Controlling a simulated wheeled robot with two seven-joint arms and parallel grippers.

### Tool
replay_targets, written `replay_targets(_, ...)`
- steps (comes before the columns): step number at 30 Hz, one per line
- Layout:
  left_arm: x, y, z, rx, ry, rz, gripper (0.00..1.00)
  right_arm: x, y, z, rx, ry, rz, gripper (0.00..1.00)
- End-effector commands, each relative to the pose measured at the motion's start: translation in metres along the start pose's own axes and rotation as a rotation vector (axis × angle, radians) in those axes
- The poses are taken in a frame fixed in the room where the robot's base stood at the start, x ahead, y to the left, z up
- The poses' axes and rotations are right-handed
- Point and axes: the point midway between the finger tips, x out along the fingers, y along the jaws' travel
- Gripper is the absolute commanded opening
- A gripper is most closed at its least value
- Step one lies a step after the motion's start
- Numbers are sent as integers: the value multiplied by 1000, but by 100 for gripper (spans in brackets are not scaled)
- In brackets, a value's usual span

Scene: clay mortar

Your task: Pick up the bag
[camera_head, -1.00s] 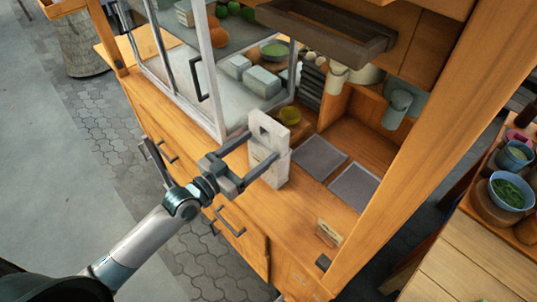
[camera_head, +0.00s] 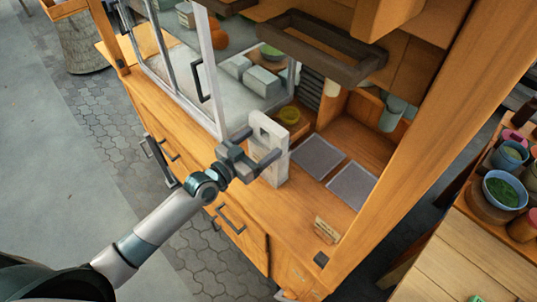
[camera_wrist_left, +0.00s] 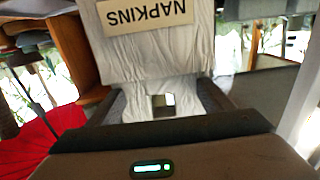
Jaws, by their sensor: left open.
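The bag (camera_head: 274,172) is pale, upright and stands on the wooden counter. Its upper part is a handle with a square hole. In the left wrist view the bag (camera_wrist_left: 155,50) bears a label reading "NAPKINS", seen upside down. My left gripper (camera_head: 259,146) is open, with one finger on each side of the handle part. In the left wrist view the handle and its hole lie between the fingers (camera_wrist_left: 165,95). I cannot tell whether either finger touches it. My right gripper is not in view.
A glass display case (camera_head: 200,75) stands left of the bag. A dark hanging tray (camera_head: 320,48) is above. A small sign (camera_head: 325,229) stands near the counter's front edge.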

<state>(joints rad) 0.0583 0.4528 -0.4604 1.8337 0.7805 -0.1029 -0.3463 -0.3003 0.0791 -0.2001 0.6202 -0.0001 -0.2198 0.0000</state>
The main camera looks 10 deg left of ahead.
Motion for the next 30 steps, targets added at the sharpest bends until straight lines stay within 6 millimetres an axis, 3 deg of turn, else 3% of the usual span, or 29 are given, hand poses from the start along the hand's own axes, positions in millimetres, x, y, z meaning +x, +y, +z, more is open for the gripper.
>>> replay_targets(13, 0, 0, 0, 0, 0, 0, 73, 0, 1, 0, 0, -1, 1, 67)
replay_targets(14, 0, 0, 0, 0, 0, 0, 71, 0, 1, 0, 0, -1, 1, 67)
replay_targets(22, 0, 0, 0, 0, 0, 0, 6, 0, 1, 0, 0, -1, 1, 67)
replay_targets(30, 1, 0, -2, 0, 3, -1, 5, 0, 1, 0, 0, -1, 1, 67)
